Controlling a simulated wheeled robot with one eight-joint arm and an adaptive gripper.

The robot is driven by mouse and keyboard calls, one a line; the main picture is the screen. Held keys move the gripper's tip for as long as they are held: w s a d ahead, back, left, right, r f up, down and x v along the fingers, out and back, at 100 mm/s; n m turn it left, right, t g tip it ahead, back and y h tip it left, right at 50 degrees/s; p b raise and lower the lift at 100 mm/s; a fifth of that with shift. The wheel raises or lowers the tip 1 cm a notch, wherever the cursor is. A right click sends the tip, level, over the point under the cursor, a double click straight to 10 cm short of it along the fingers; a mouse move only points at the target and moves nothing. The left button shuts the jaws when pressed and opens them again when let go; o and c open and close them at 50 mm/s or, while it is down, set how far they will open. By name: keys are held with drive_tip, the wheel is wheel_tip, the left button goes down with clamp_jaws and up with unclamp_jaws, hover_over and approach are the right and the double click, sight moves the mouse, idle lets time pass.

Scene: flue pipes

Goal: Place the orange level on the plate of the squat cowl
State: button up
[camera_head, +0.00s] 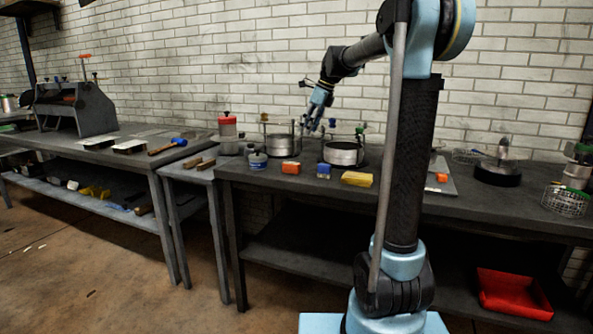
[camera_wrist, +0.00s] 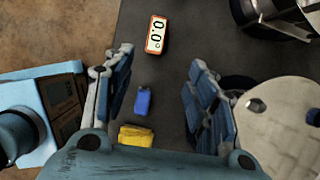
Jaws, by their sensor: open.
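The orange level (camera_head: 291,168) lies near the front edge of the bench. In the wrist view the level (camera_wrist: 156,34) shows a white display reading 0.0, beyond my fingertips. My gripper (camera_head: 312,124) is above the bench, behind the level; in the wrist view my gripper (camera_wrist: 152,75) has its fingers wide apart with nothing between them. Two low round metal cowls stand behind the blocks, a left one (camera_head: 283,147) and a right one (camera_head: 343,153). A pale round plate (camera_wrist: 283,125) shows at the right of the wrist view, partly cut off. I cannot tell which cowl is the squat one.
A blue block (camera_head: 324,171) and a yellow block (camera_head: 357,180) lie right of the level. Small jars (camera_head: 257,160) stand to its left. Thin posts rise around the cowls. My arm column hides part of the bench. A grey board (camera_head: 437,184) carries another orange item (camera_head: 442,178).

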hover_over(291, 163)
drive_tip(key=d, duration=0.2)
drive_tip(key=f, duration=1)
drive_tip(key=shift+a+f, duration=0.2)
drive_tip(key=shift+s+d+x, duration=0.15)
drive_tip(key=shift+x, duration=1.35)
drive_tip(key=shift+s+d+x, duration=0.15)
drive_tip(key=shift+x, duration=1.4)
drive_tip(key=shift+f, duration=0.15)
clamp_jaws()
